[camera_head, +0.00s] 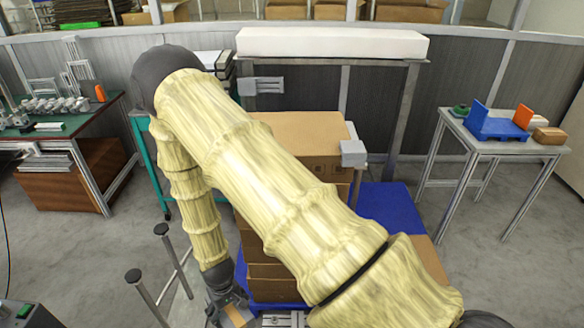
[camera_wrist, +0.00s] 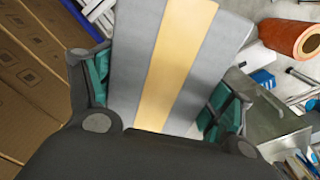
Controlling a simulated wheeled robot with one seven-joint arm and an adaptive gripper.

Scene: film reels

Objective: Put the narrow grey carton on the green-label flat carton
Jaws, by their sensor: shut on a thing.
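My gripper (camera_wrist: 158,88) is shut on the narrow grey carton (camera_wrist: 122,62), with one teal-padded finger on each side of it. The carton is grey with a tan stripe down its middle and fills the top centre of the wrist view. Its far end runs out of that view. In the head view my gripper (camera_head: 224,298) is at the bottom edge, low beside a stack of brown cartons, and largely cut off. I cannot make out a green-label flat carton in either view.
Brown cartons (camera_head: 300,135) are stacked behind my arm on a blue base (camera_head: 390,208); their sides (camera_wrist: 28,85) show left in the wrist view. A small table (camera_head: 500,143) with a blue holder (camera_head: 492,128) stands at right. An orange-brown roll (camera_wrist: 290,38) lies at right in the wrist view.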

